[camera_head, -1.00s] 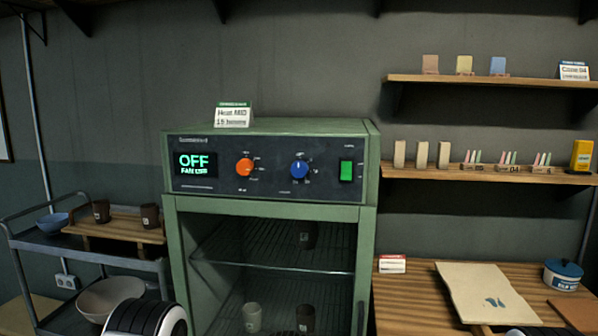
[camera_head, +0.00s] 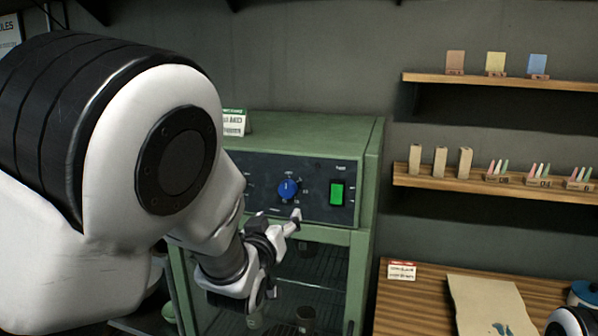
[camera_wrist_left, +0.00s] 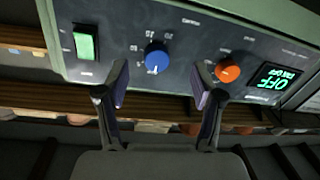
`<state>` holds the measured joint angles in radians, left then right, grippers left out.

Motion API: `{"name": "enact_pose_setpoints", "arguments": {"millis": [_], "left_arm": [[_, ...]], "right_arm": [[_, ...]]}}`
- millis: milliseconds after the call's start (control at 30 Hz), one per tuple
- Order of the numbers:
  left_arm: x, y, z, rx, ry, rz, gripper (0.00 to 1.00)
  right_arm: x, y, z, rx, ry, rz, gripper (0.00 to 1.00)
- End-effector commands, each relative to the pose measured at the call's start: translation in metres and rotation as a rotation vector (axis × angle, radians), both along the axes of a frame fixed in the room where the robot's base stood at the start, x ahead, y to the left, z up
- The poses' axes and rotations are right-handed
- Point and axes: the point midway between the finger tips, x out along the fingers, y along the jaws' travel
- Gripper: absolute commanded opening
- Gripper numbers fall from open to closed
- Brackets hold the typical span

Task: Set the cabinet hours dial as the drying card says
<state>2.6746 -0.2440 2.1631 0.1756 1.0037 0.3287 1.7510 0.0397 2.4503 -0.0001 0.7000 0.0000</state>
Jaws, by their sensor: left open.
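The green drying cabinet (camera_head: 310,126) has a dark control panel. Its blue dial (camera_head: 289,189) also shows in the left wrist view (camera_wrist_left: 156,57), upside down; a white mark sits at its lower edge there, and its scale is too small to read surely. The drying card (camera_head: 234,122) stands on the cabinet, partly hidden by my left arm. My left gripper (camera_head: 277,221) is open and empty in front of the panel, just below the blue dial. In the wrist view its fingertips (camera_wrist_left: 161,84) flank the dial, apart from it. My right gripper is not in view.
An orange dial (camera_wrist_left: 228,69) and a display reading OFF (camera_wrist_left: 277,80) are beside the blue dial, hidden by my arm in the head view. A lit green switch (camera_head: 337,192) is on its other side. Shelves (camera_head: 500,183) and a wooden table (camera_head: 425,310) are at right.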

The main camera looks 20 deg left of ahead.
Motion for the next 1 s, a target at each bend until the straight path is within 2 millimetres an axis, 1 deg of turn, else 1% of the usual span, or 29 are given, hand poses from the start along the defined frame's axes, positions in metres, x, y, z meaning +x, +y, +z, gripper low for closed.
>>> {"name": "enact_pose_setpoints", "arguments": {"millis": [33, 100, 167, 233, 400, 500, 633, 833, 867, 900, 967, 1000], "left_arm": [[-0.002, -0.001, 0.021, 0.004, -0.027, -0.002, 0.67], [-0.001, -0.001, 0.031, 0.003, -0.043, -0.002, 0.67], [0.004, -0.001, 0.032, 0.002, -0.044, -0.002, 0.67], [0.015, 0.0, 0.033, 0.002, -0.042, -0.002, 0.67], [0.049, 0.002, 0.034, 0.001, -0.04, -0.001, 0.67], [0.065, 0.002, 0.033, 0.002, -0.041, -0.002, 0.67], [0.074, 0.003, 0.029, 0.003, -0.041, -0.002, 0.67], [0.075, 0.003, 0.028, 0.004, -0.041, -0.001, 0.67], [0.075, 0.003, 0.028, 0.004, -0.041, -0.001, 0.6], [0.075, 0.003, 0.028, 0.004, -0.041, -0.001, 0.46], [0.075, 0.003, 0.028, 0.004, -0.041, -0.001, 0.25], [0.075, 0.003, 0.028, 0.004, -0.041, -0.001, 0.11]], "right_arm": [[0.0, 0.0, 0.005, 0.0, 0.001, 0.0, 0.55], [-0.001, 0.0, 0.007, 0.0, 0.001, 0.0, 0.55], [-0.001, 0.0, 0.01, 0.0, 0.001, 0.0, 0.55], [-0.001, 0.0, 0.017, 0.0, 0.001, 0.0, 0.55], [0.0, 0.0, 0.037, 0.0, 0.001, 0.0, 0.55], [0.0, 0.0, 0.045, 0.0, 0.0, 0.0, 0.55], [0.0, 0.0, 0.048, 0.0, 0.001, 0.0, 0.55], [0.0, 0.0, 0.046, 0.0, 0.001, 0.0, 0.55], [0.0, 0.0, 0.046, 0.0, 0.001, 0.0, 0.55], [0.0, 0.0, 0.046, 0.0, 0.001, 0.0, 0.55], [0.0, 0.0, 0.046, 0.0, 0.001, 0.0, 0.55], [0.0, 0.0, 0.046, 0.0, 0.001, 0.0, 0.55]]}}
